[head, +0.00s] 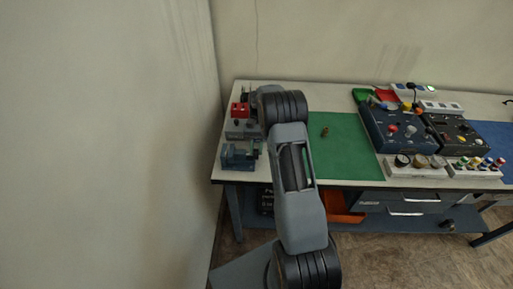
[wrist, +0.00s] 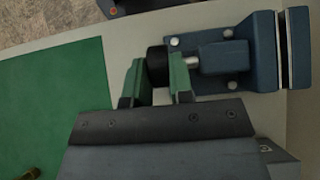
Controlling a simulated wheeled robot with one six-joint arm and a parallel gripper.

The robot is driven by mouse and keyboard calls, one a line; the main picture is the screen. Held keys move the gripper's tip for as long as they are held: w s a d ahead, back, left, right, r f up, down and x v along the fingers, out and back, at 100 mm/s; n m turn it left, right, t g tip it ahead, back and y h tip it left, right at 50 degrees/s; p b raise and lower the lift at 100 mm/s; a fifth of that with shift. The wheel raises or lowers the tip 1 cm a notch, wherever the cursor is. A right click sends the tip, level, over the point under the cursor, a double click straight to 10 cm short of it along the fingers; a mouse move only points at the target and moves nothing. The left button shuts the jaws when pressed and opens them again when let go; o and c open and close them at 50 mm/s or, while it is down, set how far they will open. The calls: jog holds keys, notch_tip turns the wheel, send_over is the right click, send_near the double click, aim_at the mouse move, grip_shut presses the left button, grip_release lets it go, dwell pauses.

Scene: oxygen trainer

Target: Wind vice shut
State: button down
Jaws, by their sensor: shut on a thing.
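The blue vice (head: 237,155) stands at the front left corner of the bench. In the wrist view the vice (wrist: 225,60) shows its bolted base, its screw shaft and a narrow gap between its jaws at the right. My gripper (wrist: 158,72) has its two green fingers closed on the black handle knob (wrist: 157,58) at the end of the vice's screw. The knob sits between the fingertips. In the head view my arm covers part of the gripper and the handle.
A green mat (head: 345,145) with a small brass piece (head: 325,131) lies right of the vice. A red-topped block (head: 240,110) stands behind it. Control boxes (head: 398,128) and a white rack (head: 415,166) stand farther right. The bench's front edge is close to the vice.

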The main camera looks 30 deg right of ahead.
jog(key=shift+s+d+f, duration=0.1)
jog(key=shift+d+f, duration=0.05)
jog(key=c, duration=1.2)
grip_release()
jog(key=shift+d, duration=0.15)
jog(key=shift+o, duration=1)
